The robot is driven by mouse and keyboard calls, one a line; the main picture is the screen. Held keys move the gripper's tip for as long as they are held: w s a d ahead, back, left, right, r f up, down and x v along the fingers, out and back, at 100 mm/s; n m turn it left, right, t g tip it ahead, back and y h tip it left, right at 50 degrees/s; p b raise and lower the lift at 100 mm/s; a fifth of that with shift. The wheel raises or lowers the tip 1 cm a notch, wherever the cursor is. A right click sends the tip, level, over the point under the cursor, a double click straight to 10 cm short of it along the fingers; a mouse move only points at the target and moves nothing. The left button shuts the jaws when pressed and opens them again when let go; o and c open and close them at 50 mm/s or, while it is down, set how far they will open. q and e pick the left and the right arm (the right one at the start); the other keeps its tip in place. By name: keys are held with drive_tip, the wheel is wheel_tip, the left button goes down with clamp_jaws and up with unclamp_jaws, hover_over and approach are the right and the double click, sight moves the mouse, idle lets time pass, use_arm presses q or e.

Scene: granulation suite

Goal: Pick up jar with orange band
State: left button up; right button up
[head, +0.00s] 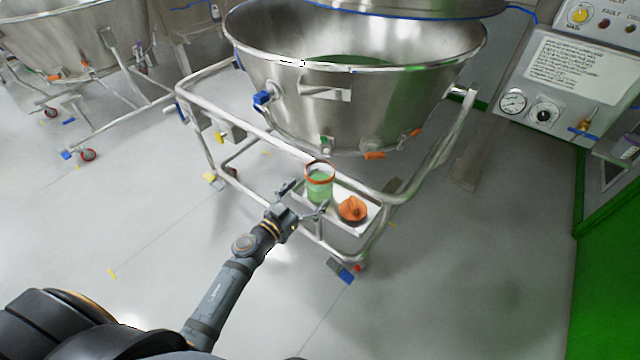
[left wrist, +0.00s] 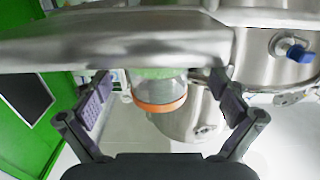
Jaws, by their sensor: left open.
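The jar with the orange band (head: 319,183) is clear with green contents and stands upright on a small metal shelf (head: 362,223) of the wheeled vessel's frame. An orange lid-like piece (head: 352,209) lies to its right on the shelf. My left gripper (head: 303,199) is open at the near side of the jar. In the left wrist view the jar (left wrist: 158,92) appears inverted between the spread fingers of my left gripper (left wrist: 160,100), with clear gaps on both sides. My right gripper is in neither view.
A large steel vessel (head: 300,95) sits above and behind the shelf. Its tubular frame (head: 200,135) surrounds the shelf closely. A control panel (head: 570,85) stands at right. Open floor (head: 470,290) lies at front right.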

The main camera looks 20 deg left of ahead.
sight(327, 175)
use_arm(q)
drive_tip(key=x, duration=0.5)
drive_tip(key=shift+d+f+b, duration=0.15)
drive_tip(key=shift+f+b, duration=0.1)
drive_tip(key=shift+b, duration=0.05)
drive_tip(key=shift+s, duration=0.1)
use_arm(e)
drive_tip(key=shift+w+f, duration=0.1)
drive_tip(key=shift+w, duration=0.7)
use_arm(q)
drive_tip(key=shift+c, duration=0.4)
drive_tip(key=c, duration=1.9)
drive_tip(key=shift+o, duration=0.2)
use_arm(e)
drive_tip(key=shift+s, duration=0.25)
use_arm(q)
drive_tip(key=shift+r, duration=0.2)
